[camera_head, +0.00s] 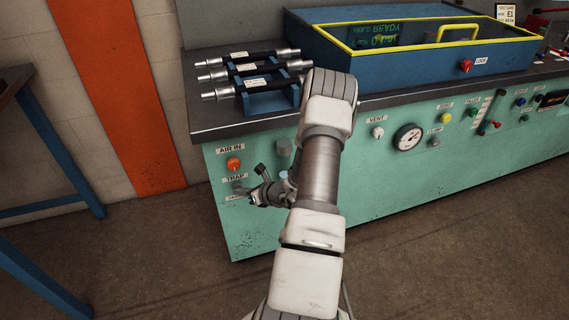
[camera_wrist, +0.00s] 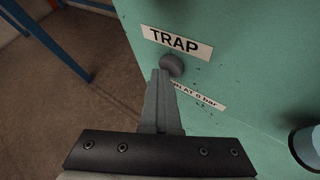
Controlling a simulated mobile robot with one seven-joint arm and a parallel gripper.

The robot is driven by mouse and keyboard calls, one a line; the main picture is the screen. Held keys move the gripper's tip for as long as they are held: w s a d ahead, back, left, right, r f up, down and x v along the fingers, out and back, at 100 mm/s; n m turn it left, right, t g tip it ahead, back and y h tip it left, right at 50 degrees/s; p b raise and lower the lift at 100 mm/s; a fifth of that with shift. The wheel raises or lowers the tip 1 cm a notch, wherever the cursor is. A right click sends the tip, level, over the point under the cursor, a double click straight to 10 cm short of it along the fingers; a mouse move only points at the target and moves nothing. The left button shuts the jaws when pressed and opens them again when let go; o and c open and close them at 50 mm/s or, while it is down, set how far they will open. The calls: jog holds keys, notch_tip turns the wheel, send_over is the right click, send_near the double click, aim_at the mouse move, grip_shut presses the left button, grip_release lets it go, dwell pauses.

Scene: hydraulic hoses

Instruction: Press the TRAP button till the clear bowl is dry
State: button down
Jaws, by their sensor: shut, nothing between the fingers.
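The TRAP label (camera_wrist: 178,43) is on the green bench front, also in the head view (camera_head: 234,179). Just below it is a round grey button (camera_wrist: 173,65). My gripper (camera_wrist: 160,73) is shut and empty, its tips at the button's lower left edge; I cannot tell whether they touch it. In the head view my gripper (camera_head: 253,196) is beside the label at the bench's left end. A grey cylinder (camera_head: 284,146) with a pale bluish part (camera_head: 284,174) below shows beside my arm, likely the filter and clear bowl. Any water in it cannot be made out.
An orange AIR IN knob (camera_head: 233,163) is above the TRAP label. A rack of hoses (camera_head: 268,100) stands on the bench top. A pressure gauge (camera_head: 407,137) and VENT knob (camera_head: 377,132) are to the right. A blue table frame (camera_head: 60,140) stands at left.

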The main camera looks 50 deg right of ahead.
jog(key=shift+w+d+r, duration=0.15)
jog(key=shift+d+r, duration=0.05)
jog(key=shift+r, duration=0.2)
jog(key=s+a, duration=0.3)
jog(key=s, duration=0.2)
jog(key=shift+s+a+f, duration=0.15)
jog(key=shift+s+f, duration=0.05)
jog(key=shift+f, duration=0.1)
dwell(0.8)
jog(key=shift+r, duration=0.1)
